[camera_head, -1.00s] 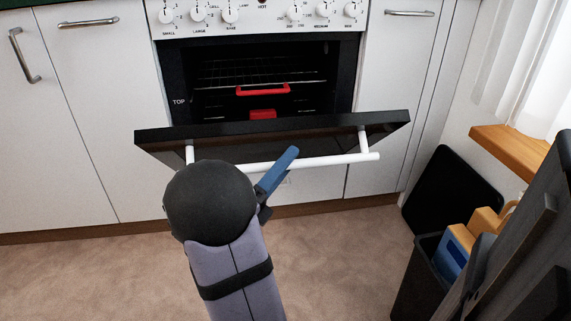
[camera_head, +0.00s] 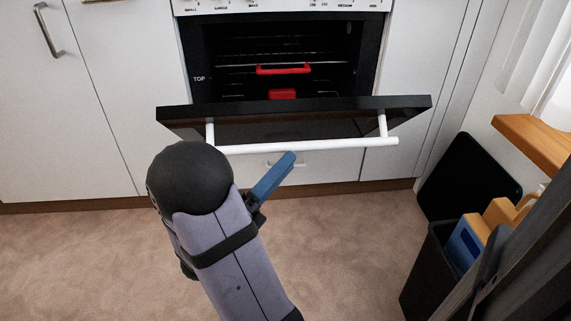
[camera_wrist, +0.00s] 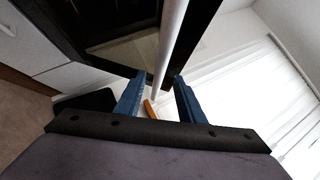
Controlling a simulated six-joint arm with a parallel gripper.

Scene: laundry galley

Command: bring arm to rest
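My gripper (camera_head: 272,178) has blue fingers and is in front of the oven, just below the door handle in the head view. In the wrist view my gripper (camera_wrist: 158,92) is open, its two fingers apart with nothing held. The oven door (camera_head: 300,122) hangs partly open, tilted out from the top. Its white handle (camera_head: 310,145) also shows in the wrist view (camera_wrist: 170,40), running down toward the gap between the fingertips. The fingertips look clear of the handle in the head view.
Inside the oven are racks and a red handle-like part (camera_head: 284,70). A dark bin (camera_head: 428,265) holding blue and yellow-orange items stands at right, beside a black panel (camera_head: 468,178). A wooden sill (camera_head: 535,145) juts from the right wall. The carpet (camera_head: 90,255) at left is clear.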

